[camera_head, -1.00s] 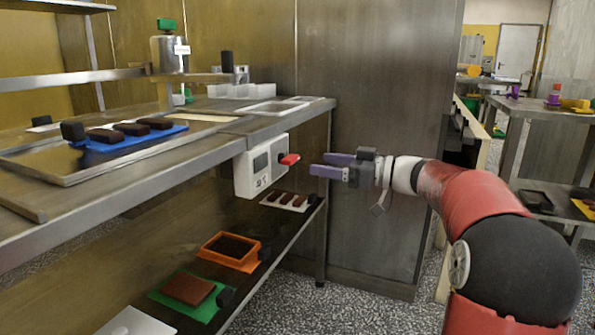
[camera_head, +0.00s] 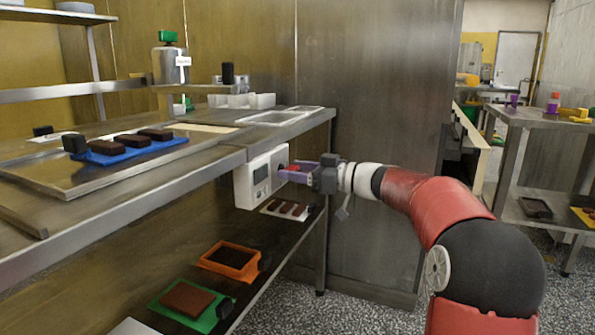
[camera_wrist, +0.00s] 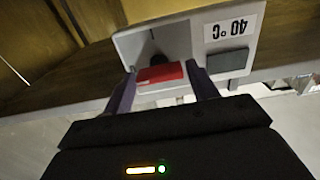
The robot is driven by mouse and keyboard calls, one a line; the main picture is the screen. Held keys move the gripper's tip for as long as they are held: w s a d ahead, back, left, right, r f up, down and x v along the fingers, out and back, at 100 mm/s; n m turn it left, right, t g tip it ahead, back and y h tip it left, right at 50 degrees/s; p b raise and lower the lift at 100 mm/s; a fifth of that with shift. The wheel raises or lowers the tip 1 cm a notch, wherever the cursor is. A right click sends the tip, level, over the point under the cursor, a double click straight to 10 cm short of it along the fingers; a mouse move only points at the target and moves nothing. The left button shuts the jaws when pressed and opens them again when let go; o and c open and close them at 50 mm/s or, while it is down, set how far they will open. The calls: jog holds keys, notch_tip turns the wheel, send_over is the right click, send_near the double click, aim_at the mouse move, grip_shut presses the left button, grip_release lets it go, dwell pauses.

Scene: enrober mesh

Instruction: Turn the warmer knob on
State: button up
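The warmer is a white box (camera_head: 243,184) with a dark display, fixed under the front edge of the steel counter. Its red knob (camera_wrist: 160,73) sticks out from the front face; in the head view only a bit of red (camera_head: 294,168) shows between my fingers. In the wrist view the fingers (camera_wrist: 164,88) are apart, with small gaps seeming to remain at the knob's ends.
The steel counter (camera_head: 200,168) overhangs a lower shelf with an orange tray (camera_head: 231,262) and a green mat (camera_head: 166,303). Chocolate bars on a blue mat (camera_head: 85,152) lie on top. Open floor is to the right of the shelf.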

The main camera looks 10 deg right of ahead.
jog(key=c, duration=0.6)
jog(key=shift+f+m+b, duration=0.1)
jog(key=shift+m+b, duration=0.2)
jog(key=m+b, duration=0.2)
jog(key=m, duration=0.4)
jog(key=shift+m, duration=0.3)
jog(key=m, duration=0.5)
jog(key=shift+w+d, duration=0.1)
jog(key=m+p, duration=0.2)
jog(key=m, duration=0.3)
jog(key=shift+m, duration=0.4)
jog(key=shift+f+p, duration=0.1)
jog(key=shift+p, duration=0.2)
